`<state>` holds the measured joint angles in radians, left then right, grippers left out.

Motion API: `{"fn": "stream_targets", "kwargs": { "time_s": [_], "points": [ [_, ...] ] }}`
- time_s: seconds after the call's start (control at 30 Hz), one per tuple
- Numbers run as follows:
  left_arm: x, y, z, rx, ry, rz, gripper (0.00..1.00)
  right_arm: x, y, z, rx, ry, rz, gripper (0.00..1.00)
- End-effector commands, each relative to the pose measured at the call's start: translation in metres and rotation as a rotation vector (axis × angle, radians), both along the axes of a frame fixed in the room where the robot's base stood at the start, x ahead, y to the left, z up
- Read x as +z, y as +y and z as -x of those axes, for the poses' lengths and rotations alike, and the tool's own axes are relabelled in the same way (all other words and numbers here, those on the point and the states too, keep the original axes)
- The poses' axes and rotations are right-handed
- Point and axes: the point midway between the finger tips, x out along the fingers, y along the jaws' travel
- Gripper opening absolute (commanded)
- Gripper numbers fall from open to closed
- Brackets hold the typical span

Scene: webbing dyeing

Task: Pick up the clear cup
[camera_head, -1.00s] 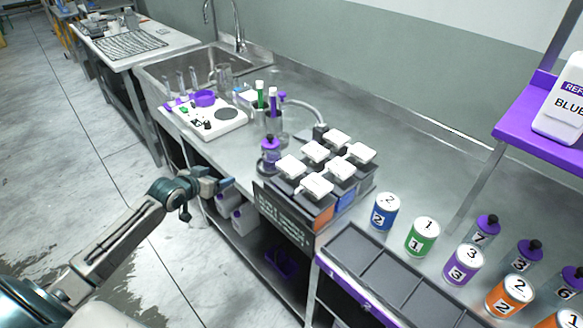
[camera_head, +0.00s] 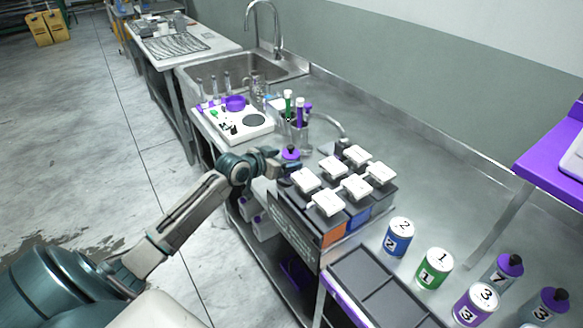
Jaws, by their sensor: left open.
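What looks like a small clear cup (camera_head: 258,88) stands at the back of the bench, beside the sink and behind the white device; it is small and hard to make out. My left gripper (camera_head: 290,172) is over the front edge of the bench, beside the box with white-topped units and near a purple-capped bottle (camera_head: 291,153). It is open, with nothing seen in it, and it is well apart from the cup. My right gripper is out of view.
A box of white-topped units (camera_head: 328,202) and numbered cans (camera_head: 398,237) are to the right.

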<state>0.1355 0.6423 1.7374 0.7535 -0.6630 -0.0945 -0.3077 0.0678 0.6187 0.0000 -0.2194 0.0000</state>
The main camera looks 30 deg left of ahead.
Motion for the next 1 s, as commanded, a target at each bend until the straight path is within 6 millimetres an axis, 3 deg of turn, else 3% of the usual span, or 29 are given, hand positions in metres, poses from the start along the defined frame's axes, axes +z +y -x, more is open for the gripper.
{"fn": "stream_targets", "kwargs": {
  "time_s": [0.4, 0.7, 1.0],
  "points": [
    [-0.016, -0.009, -0.043, 0.002, 0.0, 0.004, 0.77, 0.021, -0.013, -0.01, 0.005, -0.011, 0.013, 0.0],
    [-0.019, -0.01, -0.047, 0.0, 0.0, 0.0, 0.77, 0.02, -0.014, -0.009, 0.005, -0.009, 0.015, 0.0],
    [-0.018, -0.01, -0.047, 0.0, -0.001, 0.0, 0.23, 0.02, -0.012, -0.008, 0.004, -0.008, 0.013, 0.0]
  ]
}}
